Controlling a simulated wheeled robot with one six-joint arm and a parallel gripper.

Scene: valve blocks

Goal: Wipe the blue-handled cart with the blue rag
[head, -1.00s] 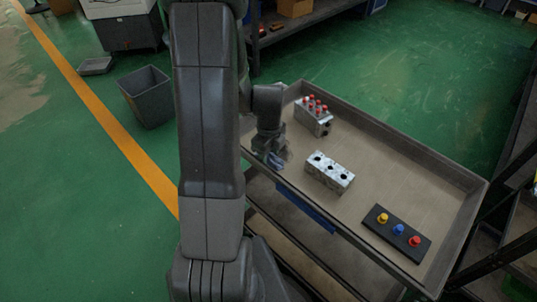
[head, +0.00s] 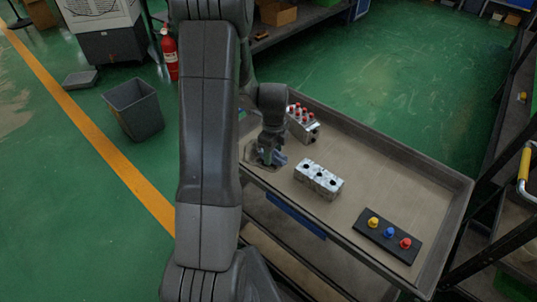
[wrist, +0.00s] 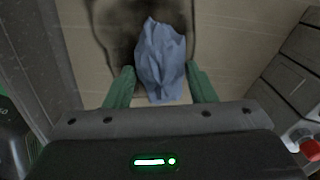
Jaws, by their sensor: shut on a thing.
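The blue rag (wrist: 161,60) is crumpled between the two green fingers of my gripper (wrist: 160,88), which is shut on it. In the head view my gripper (head: 268,158) is low over the left end of the cart's brown top (head: 385,170), with a bit of the rag (head: 280,158) showing. The wrist view shows a dark smudge (wrist: 117,35) on the cart top around and beyond the rag. The rag seems to be at or close to the surface; exact contact cannot be told. The cart's blue handle (head: 296,216) runs along its near side.
On the cart are a valve block with red caps (head: 303,124), a bare metal block with dark holes (head: 319,178) and a black board with yellow, blue and red buttons (head: 388,236). A raised rim surrounds the top. A yellow handle (head: 525,164) shows at the right.

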